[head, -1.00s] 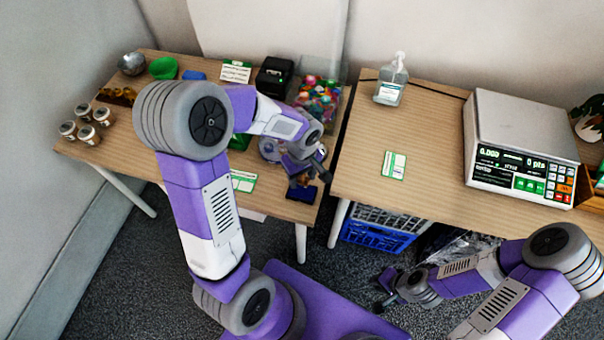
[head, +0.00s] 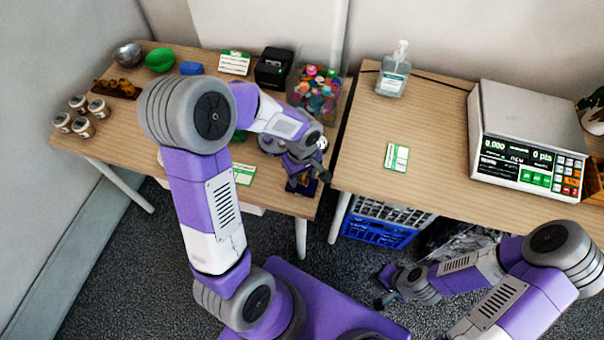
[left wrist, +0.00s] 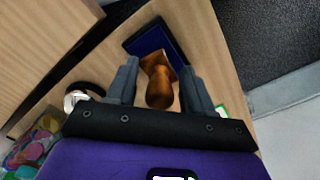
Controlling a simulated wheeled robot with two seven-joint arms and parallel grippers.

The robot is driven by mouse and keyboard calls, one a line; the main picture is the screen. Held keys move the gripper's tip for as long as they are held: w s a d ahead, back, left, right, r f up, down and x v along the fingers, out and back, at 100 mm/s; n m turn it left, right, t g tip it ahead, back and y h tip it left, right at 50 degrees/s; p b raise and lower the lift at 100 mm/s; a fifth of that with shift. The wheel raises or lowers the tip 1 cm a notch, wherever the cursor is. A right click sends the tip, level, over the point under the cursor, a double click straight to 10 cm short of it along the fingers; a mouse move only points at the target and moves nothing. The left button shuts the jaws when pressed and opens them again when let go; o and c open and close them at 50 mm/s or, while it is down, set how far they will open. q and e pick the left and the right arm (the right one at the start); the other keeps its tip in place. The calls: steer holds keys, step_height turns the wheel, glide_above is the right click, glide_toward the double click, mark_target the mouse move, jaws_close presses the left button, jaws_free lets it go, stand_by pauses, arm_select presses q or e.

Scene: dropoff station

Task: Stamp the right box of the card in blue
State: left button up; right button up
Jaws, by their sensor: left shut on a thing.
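My left gripper (head: 305,183) is at the front right corner of the left table. In the left wrist view my left gripper (left wrist: 155,85) is shut on a brown wooden stamp (left wrist: 160,88) by its handle. The stamp is over a blue ink pad (left wrist: 148,40); whether it touches the pad is unclear. In the head view the gripper mostly covers the pad. A green and white card (head: 244,174) lies left of this gripper, partly hidden by my arm. Another such card (head: 396,157) lies on the right table. My right gripper (head: 384,288) hangs low before the right table.
A round metal thing (head: 270,143) stands beside my left wrist. A clear bin of coloured pieces (head: 318,92) and a black device (head: 273,68) are behind it. The right table holds a sanitizer bottle (head: 393,72) and a scale (head: 524,140). A gap separates the tables.

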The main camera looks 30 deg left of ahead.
arm_select(q)
steer(key=shift+s+f+b, duration=0.1)
steer(key=shift+f+b, duration=0.5)
steer(key=shift+b, duration=0.05)
stand_by(1.7)
steer(key=shift+r+p, duration=2.6)
steer(key=shift+r, duration=0.95)
